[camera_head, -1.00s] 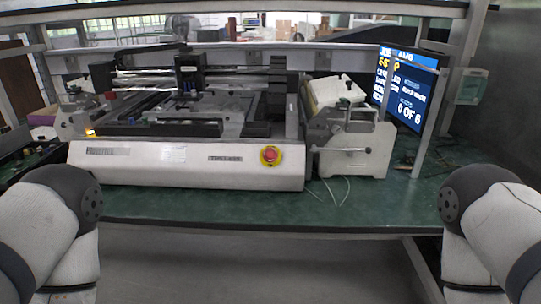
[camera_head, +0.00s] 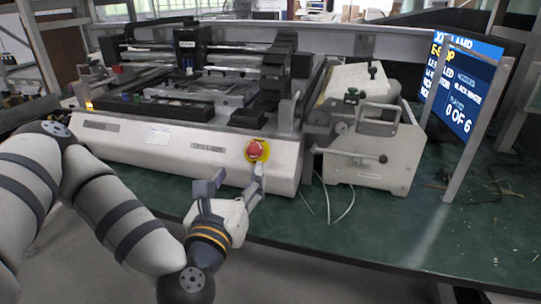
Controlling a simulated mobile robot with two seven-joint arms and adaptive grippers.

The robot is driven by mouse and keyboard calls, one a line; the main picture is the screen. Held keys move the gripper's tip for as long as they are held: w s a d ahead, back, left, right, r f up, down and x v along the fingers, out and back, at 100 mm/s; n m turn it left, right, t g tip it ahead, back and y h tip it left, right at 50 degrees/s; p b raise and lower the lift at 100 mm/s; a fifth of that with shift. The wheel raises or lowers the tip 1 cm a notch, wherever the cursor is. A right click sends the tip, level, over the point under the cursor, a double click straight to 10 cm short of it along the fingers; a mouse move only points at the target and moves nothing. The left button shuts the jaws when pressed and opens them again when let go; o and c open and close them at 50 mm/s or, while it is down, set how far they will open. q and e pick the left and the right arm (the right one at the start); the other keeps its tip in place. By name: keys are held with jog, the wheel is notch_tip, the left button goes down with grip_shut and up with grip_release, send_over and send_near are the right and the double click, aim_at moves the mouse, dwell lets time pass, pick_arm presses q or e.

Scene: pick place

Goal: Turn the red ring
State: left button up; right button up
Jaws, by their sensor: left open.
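A red knob (camera_head: 254,149) with a yellow collar (camera_head: 265,157) sits on the front panel of the white machine (camera_head: 190,142), right of its middle. My left gripper (camera_head: 238,180) is raised in front of the panel, just below and left of the red knob. Its fingers are spread open and empty. One finger reaches up close under the yellow collar; I cannot tell whether it touches. The other finger is further left, against the panel's lower front. My right gripper is out of view.
A cream device with a lever (camera_head: 370,150) stands right of the machine on the green table (camera_head: 400,215). A blue screen (camera_head: 462,85) on a metal post is further right. Thin white wires (camera_head: 328,195) lie between the machine and the device.

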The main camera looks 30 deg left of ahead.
aim_at(253, 150)
pick_arm(q)
jog(key=w+b, duration=0.1)
jog(key=w+a+f+b, duration=0.1)
jog(key=w+b, duration=0.1)
jog(key=w+a+b, duration=0.1)
jog(key=w, duration=0.1)
jog(key=shift+w+f+b, duration=0.2)
jog(key=shift+f+b, duration=0.1)
jog(key=shift+f, duration=0.05)
jog(key=w, duration=0.1)
jog(key=w+r+p, duration=0.1)
jog(key=w+a, duration=0.1)
jog(key=shift+w+a+r, duration=0.1)
jog(key=shift+w+r, duration=0.05)
jog(key=shift+w, duration=0.4)
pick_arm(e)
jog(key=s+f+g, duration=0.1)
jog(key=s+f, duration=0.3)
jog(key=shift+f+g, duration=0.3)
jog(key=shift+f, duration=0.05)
pick_arm(q)
jog(key=shift+c, duration=0.5)
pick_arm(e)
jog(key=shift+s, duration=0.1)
pick_arm(q)
jog(key=c, duration=1.1)
